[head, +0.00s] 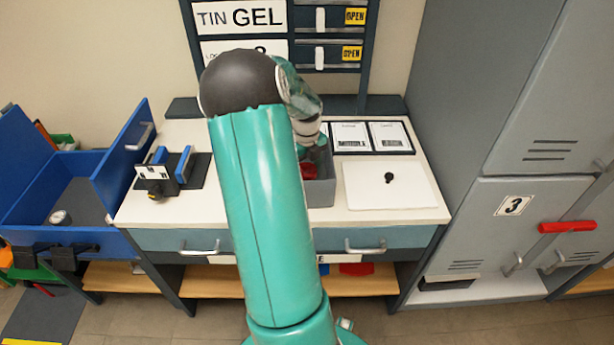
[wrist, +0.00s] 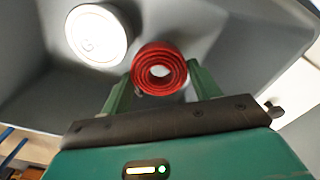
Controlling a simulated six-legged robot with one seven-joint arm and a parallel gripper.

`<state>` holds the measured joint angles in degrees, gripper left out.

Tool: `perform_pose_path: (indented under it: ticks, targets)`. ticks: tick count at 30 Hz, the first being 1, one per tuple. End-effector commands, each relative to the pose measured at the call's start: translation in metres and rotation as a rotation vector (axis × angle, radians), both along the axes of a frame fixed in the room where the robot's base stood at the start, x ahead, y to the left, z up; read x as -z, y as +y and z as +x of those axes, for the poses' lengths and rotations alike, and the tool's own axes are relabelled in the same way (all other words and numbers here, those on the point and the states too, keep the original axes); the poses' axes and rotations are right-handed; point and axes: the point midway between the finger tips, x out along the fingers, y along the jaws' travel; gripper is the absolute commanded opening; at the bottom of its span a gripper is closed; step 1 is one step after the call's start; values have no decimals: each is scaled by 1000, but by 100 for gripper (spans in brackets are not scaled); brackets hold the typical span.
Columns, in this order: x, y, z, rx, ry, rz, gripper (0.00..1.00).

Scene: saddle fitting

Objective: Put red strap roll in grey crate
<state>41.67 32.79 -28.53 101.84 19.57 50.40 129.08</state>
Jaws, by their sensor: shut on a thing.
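The red strap roll (wrist: 159,69) sits between the two fingers of my gripper (wrist: 158,85) in the wrist view. My gripper is shut on it. The grey crate (wrist: 215,50) surrounds the roll in the wrist view, and its inner walls and floor fill most of that picture. In the head view the grey crate (head: 320,190) stands on the white worktop, partly hidden behind my arm. A bit of the red roll (head: 309,171) shows inside the crate's outline there. Whether the roll touches the crate floor I cannot tell.
A white round lidded thing (wrist: 98,35) lies in the crate beside the roll. A white board (head: 388,186) with a black knob is right of the crate. A black and blue fixture (head: 165,172) stands left. Framed cards (head: 370,137) lie behind. Grey lockers (head: 500,130) rise at right.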

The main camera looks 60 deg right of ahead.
Motion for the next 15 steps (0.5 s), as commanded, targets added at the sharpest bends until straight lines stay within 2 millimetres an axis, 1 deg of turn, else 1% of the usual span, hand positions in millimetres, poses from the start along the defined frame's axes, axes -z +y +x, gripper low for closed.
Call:
perform_pose_path:
  ticks: [2,6,9,15]
  targets:
    - [7,-1,-1,2,0,0,31]
    - [27,-1,-3,4,0,1,31]
    - [37,-1,-3,4,-1,0,31]
    - [37,-2,-4,4,-1,-2,31]
